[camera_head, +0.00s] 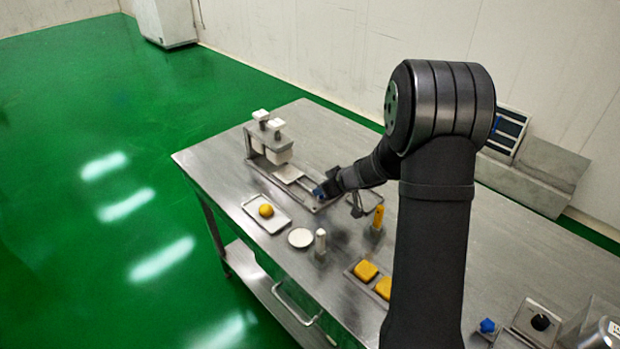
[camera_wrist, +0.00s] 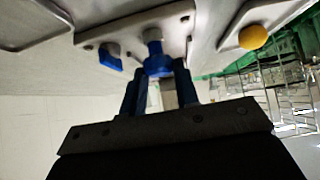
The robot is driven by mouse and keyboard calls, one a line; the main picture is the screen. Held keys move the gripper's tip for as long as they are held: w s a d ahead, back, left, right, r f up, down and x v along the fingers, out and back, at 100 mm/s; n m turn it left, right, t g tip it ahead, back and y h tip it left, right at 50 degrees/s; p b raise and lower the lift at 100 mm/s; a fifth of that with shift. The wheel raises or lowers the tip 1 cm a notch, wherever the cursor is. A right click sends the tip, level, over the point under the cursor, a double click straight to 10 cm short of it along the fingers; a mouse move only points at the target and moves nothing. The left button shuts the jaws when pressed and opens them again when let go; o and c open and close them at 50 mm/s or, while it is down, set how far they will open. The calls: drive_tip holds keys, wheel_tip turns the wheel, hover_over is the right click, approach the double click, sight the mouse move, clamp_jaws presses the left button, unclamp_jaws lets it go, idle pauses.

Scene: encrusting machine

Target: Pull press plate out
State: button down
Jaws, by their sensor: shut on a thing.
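The press (camera_head: 268,140) stands at the table's far left, with white blocks above a metal base. The light press plate (camera_head: 287,173) lies on that base, partly out in front of the white blocks. A blue knob (camera_head: 318,192) is at the near right end of the base; in the wrist view the blue knob (camera_wrist: 157,62) is between my fingertips. My gripper (camera_head: 327,190) is shut on the knob, with its blue fingers also in the wrist view (camera_wrist: 158,82). How the knob joins the plate is hard to make out.
In front of the press are a white tray (camera_head: 248,212) with a yellow ball (camera_head: 266,210) and a white disc (camera_head: 300,238). A yellow-handled tool (camera_head: 378,220) and a white-topped tool (camera_head: 320,243) stand upright nearby. A tray holds yellow square pieces (camera_head: 366,271).

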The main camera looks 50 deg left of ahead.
drive_tip(key=d, duration=0.4)
drive_tip(key=shift+d, duration=0.15)
drive_tip(key=c, duration=1.1)
unclamp_jaws()
drive_tip(key=v, duration=1.7)
drive_tip(key=shift+d+r, duration=0.15)
